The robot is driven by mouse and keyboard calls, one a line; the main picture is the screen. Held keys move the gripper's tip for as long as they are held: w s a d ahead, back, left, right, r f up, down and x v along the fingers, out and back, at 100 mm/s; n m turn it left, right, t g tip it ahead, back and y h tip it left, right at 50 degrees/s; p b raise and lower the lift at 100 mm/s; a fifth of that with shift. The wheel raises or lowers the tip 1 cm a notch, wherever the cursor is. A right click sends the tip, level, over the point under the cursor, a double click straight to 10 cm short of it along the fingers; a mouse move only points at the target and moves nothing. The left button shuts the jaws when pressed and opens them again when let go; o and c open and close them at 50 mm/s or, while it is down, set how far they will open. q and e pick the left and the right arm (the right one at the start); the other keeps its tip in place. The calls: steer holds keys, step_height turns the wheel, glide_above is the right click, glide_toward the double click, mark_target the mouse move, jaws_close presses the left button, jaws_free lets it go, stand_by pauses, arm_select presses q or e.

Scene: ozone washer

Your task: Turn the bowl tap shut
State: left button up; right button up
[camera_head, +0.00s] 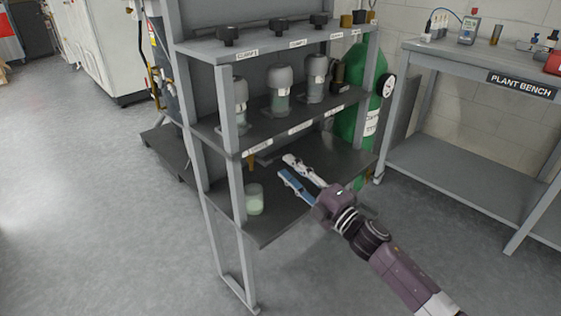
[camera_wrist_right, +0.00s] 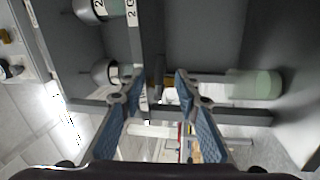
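A small brass tap (camera_head: 250,161) hangs under the front edge of the middle shelf, above the lower shelf. My right gripper (camera_head: 287,165) reaches in over the lower shelf from the right, its fingers apart, a little to the right of the tap. In the right wrist view the open fingers (camera_wrist_right: 150,87) stand on either side of a small brownish part (camera_wrist_right: 168,80), probably the tap; contact cannot be told. A glass of pale green liquid (camera_head: 255,200) stands on the lower shelf and also shows in the wrist view (camera_wrist_right: 262,84). My left gripper is not in view.
Clear domed bowls (camera_head: 280,88) stand on the middle shelf (camera_head: 210,127). Black knobs (camera_head: 273,31) sit on the labelled top shelf. A green cylinder (camera_head: 353,120) stands behind the rack at right. The plant bench (camera_head: 480,70) is farther right. Floor in front is clear.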

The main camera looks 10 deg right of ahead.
steer(key=v, duration=0.6)
steer(key=shift+s+d, duration=0.2)
steer(key=shift+s, duration=0.15)
